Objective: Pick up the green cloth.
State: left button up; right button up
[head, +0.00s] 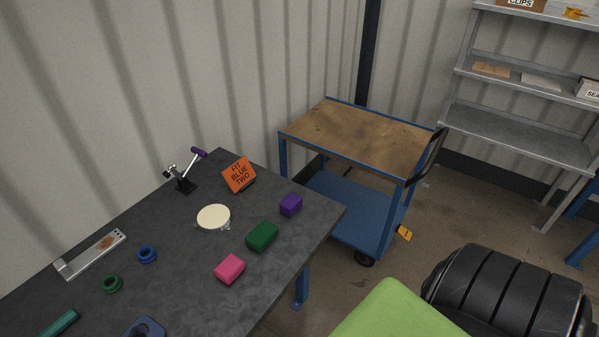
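A dark green, rounded, block-shaped piece (262,237) lies near the right side of the dark grey table (180,285). It looks like a small folded cloth or pad, but I cannot tell its material. A pink piece (229,269) of similar shape lies in front of it to the left, and a purple piece (291,205) lies behind it to the right. The three are apart from each other. Neither of my grippers shows in the head view.
A cream disc (214,217), an orange sign reading "FIT BLUE TWO" (239,174), a blue ring (147,254), a green ring (112,284) and a clamp (183,183) stand on the table. A blue cart (365,138) stands behind; grey shelves (520,137) are at right.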

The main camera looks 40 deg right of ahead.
aim_at(261, 236)
jog(key=z, duration=1)
jog(key=l+u, duration=0.25)
jog(key=i+j, duration=0.05)
